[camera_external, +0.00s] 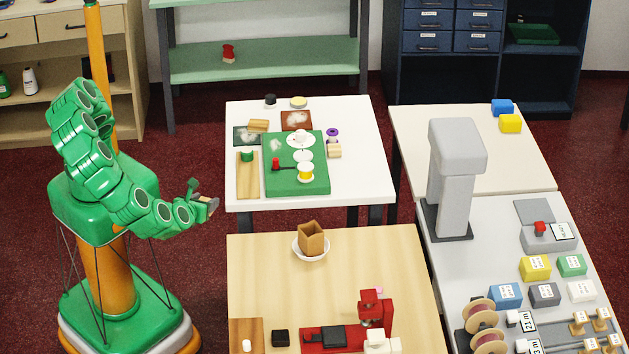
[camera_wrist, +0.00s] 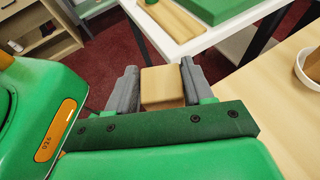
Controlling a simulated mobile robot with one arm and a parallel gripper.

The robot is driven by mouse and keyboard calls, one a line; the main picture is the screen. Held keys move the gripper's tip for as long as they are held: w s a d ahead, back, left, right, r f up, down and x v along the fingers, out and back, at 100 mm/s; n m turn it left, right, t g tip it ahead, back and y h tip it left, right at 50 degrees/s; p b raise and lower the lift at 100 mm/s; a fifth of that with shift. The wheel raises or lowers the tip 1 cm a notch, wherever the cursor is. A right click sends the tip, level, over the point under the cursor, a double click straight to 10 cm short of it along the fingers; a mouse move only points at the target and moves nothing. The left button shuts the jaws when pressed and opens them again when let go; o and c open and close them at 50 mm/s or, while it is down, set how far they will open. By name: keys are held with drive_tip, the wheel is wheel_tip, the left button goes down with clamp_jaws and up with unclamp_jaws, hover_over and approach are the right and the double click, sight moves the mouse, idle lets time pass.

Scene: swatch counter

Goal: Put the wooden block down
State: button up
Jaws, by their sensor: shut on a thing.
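The wooden block (camera_wrist: 162,88) is a small tan block between the two grey fingers of my gripper (camera_wrist: 160,74) in the wrist view. My gripper is shut on it. In the external view my gripper (camera_external: 205,198) is held out in the air over the red floor. It is just left of the near left corner of the white table (camera_external: 358,125) and beyond the far left corner of the light wood table (camera_external: 262,285). The block is too small in the external view to make out clearly.
The white table holds a green board (camera_external: 313,178), a long wooden board (camera_external: 247,184) and several small things; its right side is bare. The wood table has a bowl (camera_external: 297,250) with a tan container and a red machine (camera_external: 375,305).

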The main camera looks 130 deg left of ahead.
drive_tip(key=r+m+t, duration=0.1)
drive_tip(key=w+a+r+m+t+y, duration=0.1)
drive_tip(key=t, duration=0.1)
drive_tip(key=shift+w+a+r+m, duration=0.1)
drive_tip(key=shift+r+m, duration=0.3)
drive_tip(key=shift+w+a+r+m+t, duration=0.15)
drive_tip(key=shift+w+r+m+t, duration=0.15)
drive_tip(key=shift+m+t, duration=0.4)
drive_tip(key=shift+w+a+f, duration=0.7)
drive_tip(key=shift+w+f, duration=0.95)
drive_tip(key=shift+w, duration=0.55)
drive_tip(key=shift+w+a+f, duration=0.65)
drive_tip(key=shift+w+f, duration=0.95)
drive_tip(key=shift+w, duration=0.65)
drive_tip(key=shift+w+a+f, duration=0.7)
drive_tip(key=shift+w+f, duration=0.95)
drive_tip(key=shift+w, duration=0.55)
drive_tip(key=shift+f, duration=1.55)
drive_tip(key=o, duration=1)
